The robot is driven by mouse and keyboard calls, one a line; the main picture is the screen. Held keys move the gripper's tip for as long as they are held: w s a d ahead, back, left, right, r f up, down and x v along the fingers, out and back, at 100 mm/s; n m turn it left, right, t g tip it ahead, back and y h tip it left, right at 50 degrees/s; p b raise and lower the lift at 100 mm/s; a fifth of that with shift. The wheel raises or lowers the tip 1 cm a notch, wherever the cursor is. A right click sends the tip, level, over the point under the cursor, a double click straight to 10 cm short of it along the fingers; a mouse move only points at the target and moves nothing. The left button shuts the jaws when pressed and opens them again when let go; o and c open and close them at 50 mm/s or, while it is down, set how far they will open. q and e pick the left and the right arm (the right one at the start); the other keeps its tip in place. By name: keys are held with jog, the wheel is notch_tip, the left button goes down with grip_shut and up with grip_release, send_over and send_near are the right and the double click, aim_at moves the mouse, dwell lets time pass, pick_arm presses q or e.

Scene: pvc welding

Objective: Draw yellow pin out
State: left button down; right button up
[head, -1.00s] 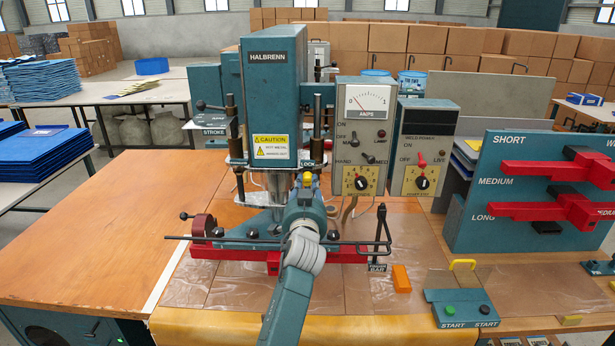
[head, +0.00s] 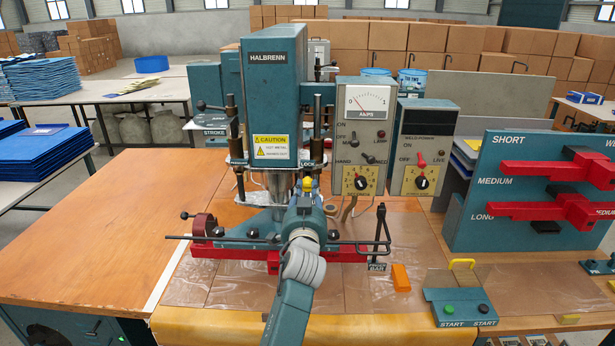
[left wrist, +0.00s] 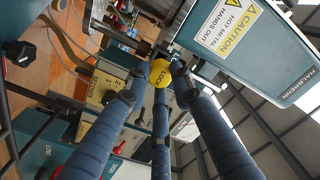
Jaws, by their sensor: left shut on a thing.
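The yellow pin (head: 308,184) has a round head and shows at the front of the teal welding press (head: 272,100), just below its LOCK label. In the left wrist view the pin's round yellow head (left wrist: 162,76), marked LOCK, sits among the fingertips. My left gripper (head: 307,190) is in front of the press and shut on the pin. It also shows in the left wrist view (left wrist: 157,82), with its dark blue fingers closed around the head. The pin's shaft is hidden. My right gripper is out of view.
A red bar (head: 230,252) and a thin dark rod lie across the press base around my left wrist. Control boxes (head: 361,135) stand close on the right. An orange block (head: 401,278) and the START button box (head: 460,308) are at the front right. The left worktop is clear.

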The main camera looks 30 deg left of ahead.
pick_arm(q)
jog(key=shift+w+a, duration=0.35)
jog(key=shift+w, duration=0.15)
jog(key=shift+b+x, duration=0.65)
jog(key=shift+x, duration=0.85)
jog(key=c, duration=1.4)
grip_release()
jog(key=shift+d, duration=0.1)
jog(key=shift+s+d+p, duration=0.35)
jog(key=shift+s, duration=0.2)
jog(key=shift+p+v, duration=0.45)
jog(key=shift+v, duration=1.6)
jog(key=v, duration=0.3)
jog(key=shift+s, duration=0.25)
